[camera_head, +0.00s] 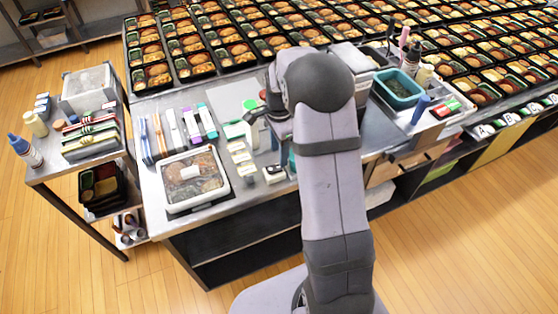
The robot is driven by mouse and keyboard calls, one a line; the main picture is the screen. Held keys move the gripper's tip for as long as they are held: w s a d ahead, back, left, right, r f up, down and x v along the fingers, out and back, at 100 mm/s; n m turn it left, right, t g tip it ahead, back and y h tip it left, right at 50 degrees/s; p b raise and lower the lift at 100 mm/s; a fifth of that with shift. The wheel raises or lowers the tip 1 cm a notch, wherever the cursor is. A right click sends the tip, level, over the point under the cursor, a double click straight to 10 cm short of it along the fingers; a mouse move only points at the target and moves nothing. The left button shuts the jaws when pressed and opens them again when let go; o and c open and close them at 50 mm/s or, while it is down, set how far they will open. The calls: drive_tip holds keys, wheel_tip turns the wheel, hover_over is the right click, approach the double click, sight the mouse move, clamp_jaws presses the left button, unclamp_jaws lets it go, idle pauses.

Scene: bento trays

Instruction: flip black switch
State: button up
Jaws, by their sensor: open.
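My gripper (279,128) hangs beyond my bent arm, low over the middle of the worktop. It is partly hidden by my arm, and its fingertips are hard to make out. It is open, and I see nothing held. A small grey box (274,174) lies on the worktop near its front edge, below my gripper in the picture. It looks like a switch unit with a dark part, but it is too small to tell whether this is the black switch or how it is set. My gripper is apart from it.
A white-rimmed food tray (168,207) sits at the worktop's front left, with several packets (192,125) behind it. A teal bin (398,90) is at right. Bento trays (152,76) fill the back.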

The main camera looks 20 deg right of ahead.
sight(279, 167)
drive_tip(key=shift+f+p, duration=0.85)
drive_tip(key=shift+f, duration=1.95)
drive_tip(key=shift+c, duration=0.3)
drive_tip(key=c, duration=1)
